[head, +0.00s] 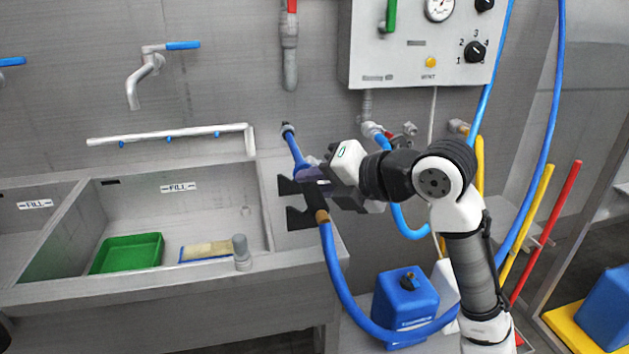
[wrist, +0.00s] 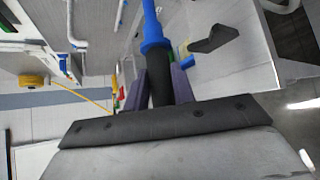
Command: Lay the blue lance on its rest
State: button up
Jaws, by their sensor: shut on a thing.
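The blue lance (head: 297,151) is held in my gripper (head: 314,182), its grey tip pointing up and toward the wall and its hose end with a brass fitting (head: 322,216) lower down. In the wrist view my purple fingers close on the lance's black grip (wrist: 159,84), and the blue barrel (wrist: 151,30) runs upward. The rest appears as dark forked brackets (head: 297,219) at the sink's right end. One bracket (wrist: 213,40) shows right of the lance in the wrist view, apart from it there. My gripper hides part of the rest and the grip in the head view.
A blue hose (head: 345,290) loops from the lance past a blue canister (head: 405,298). The sink (head: 125,210) on the left holds a green tray (head: 127,253) and a sponge-like pad (head: 207,251). A control box (head: 408,60) hangs above my arm. Yellow and red poles stand to the right.

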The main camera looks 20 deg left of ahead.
jog(key=shift+d, duration=0.1)
jog(key=shift+f+b, duration=0.1)
jog(key=shift+b, duration=0.2)
notch_tip(320, 180, down, 8)
jog(key=b, duration=0.7)
jog(key=shift+f, duration=0.1)
jog(key=o, duration=0.7)
jog(key=v, duration=1.3)
jog(key=shift+s+d+b, duration=0.15)
jog(key=shift+d+b, duration=0.15)
jog(key=shift+d, duration=0.05)
